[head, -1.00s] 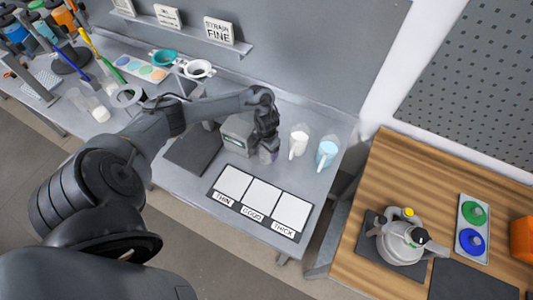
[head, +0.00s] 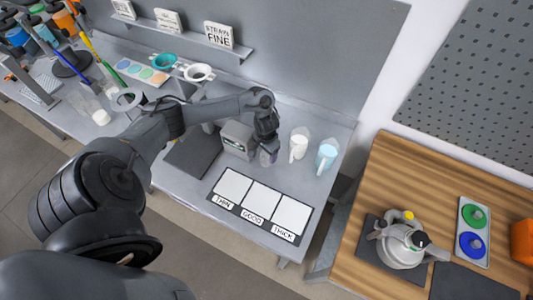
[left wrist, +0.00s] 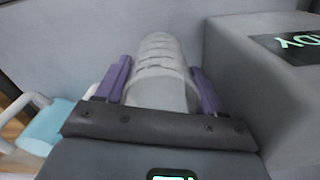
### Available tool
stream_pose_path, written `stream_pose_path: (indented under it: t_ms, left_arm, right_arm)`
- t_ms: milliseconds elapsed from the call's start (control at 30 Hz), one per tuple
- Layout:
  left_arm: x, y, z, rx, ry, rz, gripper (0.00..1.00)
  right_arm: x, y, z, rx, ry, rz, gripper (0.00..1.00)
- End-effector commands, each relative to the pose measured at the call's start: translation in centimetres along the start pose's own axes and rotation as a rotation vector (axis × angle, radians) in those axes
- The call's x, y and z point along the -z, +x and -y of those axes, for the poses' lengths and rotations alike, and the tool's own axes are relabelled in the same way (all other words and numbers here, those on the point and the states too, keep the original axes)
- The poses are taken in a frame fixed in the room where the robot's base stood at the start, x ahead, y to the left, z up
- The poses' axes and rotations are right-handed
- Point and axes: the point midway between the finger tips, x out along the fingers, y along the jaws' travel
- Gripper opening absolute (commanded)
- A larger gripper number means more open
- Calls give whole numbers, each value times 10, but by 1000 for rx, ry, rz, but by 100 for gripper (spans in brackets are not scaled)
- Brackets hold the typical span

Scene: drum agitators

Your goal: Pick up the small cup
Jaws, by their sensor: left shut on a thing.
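The small cup (left wrist: 160,72) is pale grey and translucent, with ribbed marks, in the left wrist view. It lies between the two purple fingers of my left gripper (left wrist: 163,88), which is shut on it. In the head view my left gripper (head: 268,156) points down at the bench, just right of a grey box-shaped device. The cup is small and mostly hidden there, so I cannot tell whether it touches the bench. My right gripper is not in view.
The grey device (head: 236,139) stands close beside the gripper. A white jug (head: 299,146) and a light-blue jug (head: 327,156) stand to the right. A board marked THIN, GOOD, THICK (head: 240,208) lies in front. A dark mat (head: 193,157) lies to the left.

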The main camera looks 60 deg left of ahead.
Motion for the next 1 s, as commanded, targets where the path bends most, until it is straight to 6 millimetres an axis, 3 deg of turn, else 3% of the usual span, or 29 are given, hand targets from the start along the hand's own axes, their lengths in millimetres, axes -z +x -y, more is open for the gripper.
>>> stream_pose_path:
  t_ms: [367,700,1000]
  left_arm:
    - [1,-55,0,0,1,-4,39]
    - [2,-126,1,2,0,-4,39]
    - [1,-165,0,1,-1,-3,39]
  right_arm:
    - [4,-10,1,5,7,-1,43]
    - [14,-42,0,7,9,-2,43]
    - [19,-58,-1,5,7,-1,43]
